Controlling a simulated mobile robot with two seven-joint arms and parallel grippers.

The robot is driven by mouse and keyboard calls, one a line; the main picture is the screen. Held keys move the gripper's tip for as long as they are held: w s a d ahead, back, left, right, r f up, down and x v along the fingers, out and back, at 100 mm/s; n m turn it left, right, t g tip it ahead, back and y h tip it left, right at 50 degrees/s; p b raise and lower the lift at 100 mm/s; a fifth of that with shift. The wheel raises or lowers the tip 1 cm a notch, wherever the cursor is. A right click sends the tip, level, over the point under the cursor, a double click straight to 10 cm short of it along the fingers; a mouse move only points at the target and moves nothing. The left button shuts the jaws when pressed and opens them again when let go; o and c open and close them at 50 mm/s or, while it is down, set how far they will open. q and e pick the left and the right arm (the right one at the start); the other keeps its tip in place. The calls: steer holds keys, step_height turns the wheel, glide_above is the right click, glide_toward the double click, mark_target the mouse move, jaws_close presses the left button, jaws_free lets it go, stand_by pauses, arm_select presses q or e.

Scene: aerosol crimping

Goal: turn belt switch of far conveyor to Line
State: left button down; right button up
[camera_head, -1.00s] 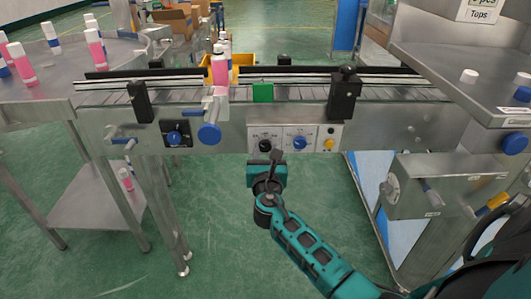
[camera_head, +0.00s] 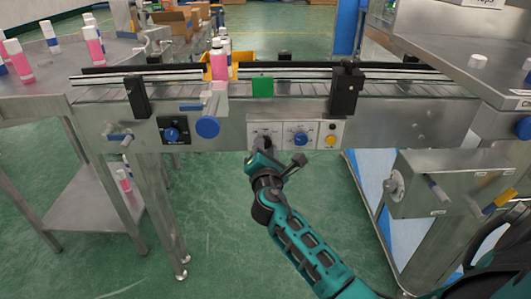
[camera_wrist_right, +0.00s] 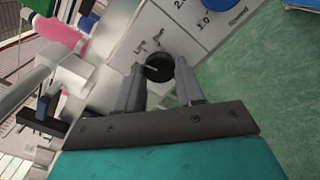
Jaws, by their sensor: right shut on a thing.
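The conveyor (camera_head: 400,115) runs across the head view. Its light control panel (camera_head: 312,130) carries a small black knob, the belt switch, at the left. In the wrist view the black knob (camera_wrist_right: 158,68) shows a pale pointer line and small printed labels beside it. My right gripper (camera_head: 263,146) is at this panel, and in the wrist view its two fingers (camera_wrist_right: 162,88) are closed on the knob's sides. In the head view the gripper mostly hides the knob. My left gripper is not in view.
A blue dial (camera_head: 300,139) and a yellow button (camera_head: 330,141) sit right of the knob. Another blue dial (camera_head: 172,134) and a round blue handle (camera_head: 207,127) are to the left. Pink bottles (camera_head: 219,66) stand on the belt. A metal box (camera_head: 440,182) is at the right.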

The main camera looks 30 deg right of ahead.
steer(key=shift+m+b, duration=0.35)
steer(key=shift+m, duration=0.45)
steer(key=o, duration=1)
steer(key=shift+o, duration=0.2)
steer(key=v, duration=1.3)
